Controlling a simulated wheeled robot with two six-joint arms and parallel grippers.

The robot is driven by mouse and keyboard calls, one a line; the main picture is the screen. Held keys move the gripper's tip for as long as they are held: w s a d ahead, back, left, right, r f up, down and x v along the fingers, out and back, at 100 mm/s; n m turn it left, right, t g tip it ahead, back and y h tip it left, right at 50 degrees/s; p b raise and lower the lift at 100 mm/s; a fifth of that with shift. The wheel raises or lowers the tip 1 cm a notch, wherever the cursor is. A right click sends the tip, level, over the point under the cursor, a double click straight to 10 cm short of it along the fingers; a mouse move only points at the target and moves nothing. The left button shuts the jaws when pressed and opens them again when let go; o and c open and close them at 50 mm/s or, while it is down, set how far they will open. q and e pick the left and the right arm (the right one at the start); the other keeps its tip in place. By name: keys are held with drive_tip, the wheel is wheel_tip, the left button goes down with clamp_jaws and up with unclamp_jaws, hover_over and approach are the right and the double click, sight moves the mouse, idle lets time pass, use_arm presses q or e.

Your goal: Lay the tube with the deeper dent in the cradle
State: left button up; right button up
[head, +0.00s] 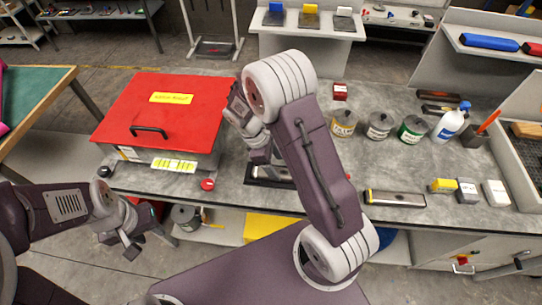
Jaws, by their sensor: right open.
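A silver tube (396,198) with a yellow mark at its left end lies on the grey bench, right of my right arm. A second metal tube (270,174) lies in or over a black holder (262,184), partly hidden by my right gripper and arm. I cannot tell whether this holder is the cradle, and the dents are too small to compare. My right gripper (264,158) is open and points down just above the second tube. My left gripper (121,246) hangs open and empty in front of the bench, at the left.
A red-lidded box (165,105) fills the bench's left part, with a red button (208,184) in front. Tins (379,125), a spray bottle (451,122) and black trays (440,96) stand at the back right. Small blocks (467,190) sit at the front right.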

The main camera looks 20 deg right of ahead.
drive_tip(key=v, duration=0.8)
drive_tip(key=s+a+f+m+t+y, duration=0.1)
drive_tip(key=s+m+t+y, duration=0.2)
drive_tip(key=s+m, duration=0.7)
drive_tip(key=shift+s+f+m+y, duration=0.25)
drive_tip(key=shift+m+y, duration=0.25)
drive_tip(key=shift+m, duration=0.5)
